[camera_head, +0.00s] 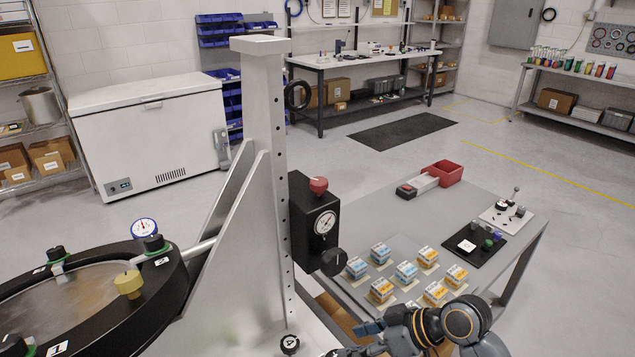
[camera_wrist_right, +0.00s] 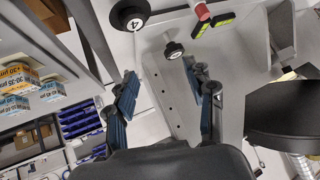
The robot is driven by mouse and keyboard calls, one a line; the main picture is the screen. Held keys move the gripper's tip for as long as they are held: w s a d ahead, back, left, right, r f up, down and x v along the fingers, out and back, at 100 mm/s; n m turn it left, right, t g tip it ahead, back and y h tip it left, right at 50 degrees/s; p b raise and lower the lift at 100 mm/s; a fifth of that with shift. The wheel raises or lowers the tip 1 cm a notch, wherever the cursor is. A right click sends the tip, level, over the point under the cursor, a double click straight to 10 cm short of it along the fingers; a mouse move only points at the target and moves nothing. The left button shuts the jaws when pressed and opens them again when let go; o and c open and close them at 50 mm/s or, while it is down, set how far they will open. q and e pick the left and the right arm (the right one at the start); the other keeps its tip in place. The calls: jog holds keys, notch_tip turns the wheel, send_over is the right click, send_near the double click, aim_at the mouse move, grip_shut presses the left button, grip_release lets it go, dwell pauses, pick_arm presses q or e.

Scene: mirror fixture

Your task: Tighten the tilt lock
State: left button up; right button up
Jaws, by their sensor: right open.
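The mirror fixture has a pale upright column (camera_head: 268,180) and a round mirror in a black ring (camera_head: 150,300) at the left. A black box (camera_head: 314,222) on the column carries a red knob (camera_head: 318,185), a dial (camera_head: 325,222) and a black knob (camera_head: 334,261). No label shows which knob is the tilt lock. My right gripper (camera_head: 366,333) is low, right of the column. In the right wrist view its blue-padded fingers (camera_wrist_right: 160,78) are apart and empty. A black knob with a white face (camera_wrist_right: 174,54) shows just beyond them. My left gripper is out of view.
A grey table (camera_head: 385,212) at the right bears several small boxes, a red bin (camera_head: 447,172) and a black plate (camera_head: 470,245) with knobs. A white chest freezer (camera_head: 150,130) stands behind. A knob marked 4 (camera_wrist_right: 130,14) shows in the wrist view.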

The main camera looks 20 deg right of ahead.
jog(key=w+d+r+n+t+y, duration=0.25)
jog(key=w+r, duration=0.35)
jog(key=r, duration=0.5)
jog(key=n+t+y, duration=0.1)
jog(key=n+y, duration=0.1)
jog(key=y, duration=0.3)
send_near(318, 180)
jog(key=p+x, duration=0.7)
jog(key=x, duration=0.2)
jog(key=shift+f, duration=0.15)
jog(key=shift+w+a+f, duration=0.15)
jog(key=shift+w+a, duration=0.1)
jog(key=shift+a, duration=0.2)
